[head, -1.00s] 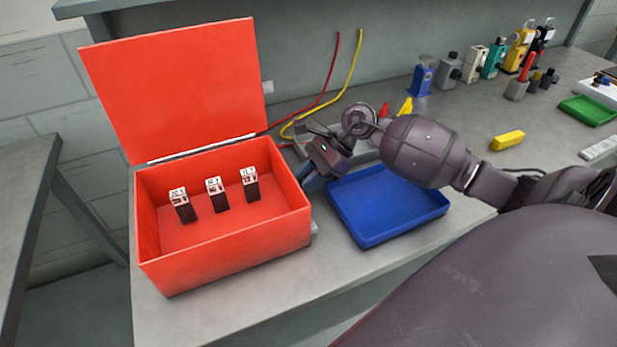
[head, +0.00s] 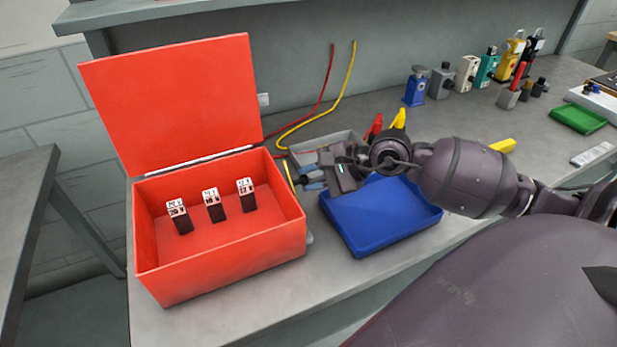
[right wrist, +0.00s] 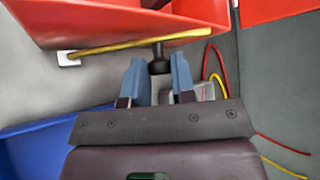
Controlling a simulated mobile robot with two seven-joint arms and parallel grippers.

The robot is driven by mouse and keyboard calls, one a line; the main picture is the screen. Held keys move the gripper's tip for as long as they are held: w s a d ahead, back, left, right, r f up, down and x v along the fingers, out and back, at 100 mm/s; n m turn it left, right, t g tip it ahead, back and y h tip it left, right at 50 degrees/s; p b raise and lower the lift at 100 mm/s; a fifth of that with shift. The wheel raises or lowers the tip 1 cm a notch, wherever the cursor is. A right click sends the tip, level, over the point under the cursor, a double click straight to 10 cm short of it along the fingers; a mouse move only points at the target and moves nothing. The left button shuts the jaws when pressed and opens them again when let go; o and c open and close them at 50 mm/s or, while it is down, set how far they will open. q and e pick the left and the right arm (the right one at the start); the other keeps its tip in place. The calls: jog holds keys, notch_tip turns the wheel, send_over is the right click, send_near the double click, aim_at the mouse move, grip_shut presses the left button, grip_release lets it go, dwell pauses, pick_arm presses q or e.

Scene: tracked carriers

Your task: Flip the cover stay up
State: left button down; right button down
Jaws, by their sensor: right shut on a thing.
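The red box (head: 222,262) stands at the left of the bench with its red cover (head: 172,105) open and leaning back. The cover stay is a thin yellow bar (head: 289,177) at the box's right side. In the right wrist view the stay (right wrist: 115,47) runs along the red wall, with a white block at one end and a dark knob (right wrist: 160,66) below it. My right gripper (head: 312,180) is beside the box's right wall; its blue fingers are shut on the knob, also in the wrist view (right wrist: 158,82). My left gripper is not in view.
Three small dark blocks with white tops (head: 213,205) stand in the box. A blue tray (head: 385,232) lies under my right forearm. A grey tray (head: 340,138) is behind the gripper, near red and yellow cables (head: 347,85). Several small devices line the back right.

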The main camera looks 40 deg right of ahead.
jog(key=shift+s+a+r+n+t, duration=0.1)
jog(key=shift+s+r+n+t, duration=0.35)
jog(key=shift+s+t, duration=0.15)
jog(key=c, duration=0.9)
grip_release()
jog(key=shift+c, duration=0.2)
jog(key=shift+s, duration=0.15)
jog(key=p+v, duration=0.1)
jog(key=v, duration=0.9)
jog(key=shift+s+d, duration=0.2)
jog(key=shift+d, duration=0.05)
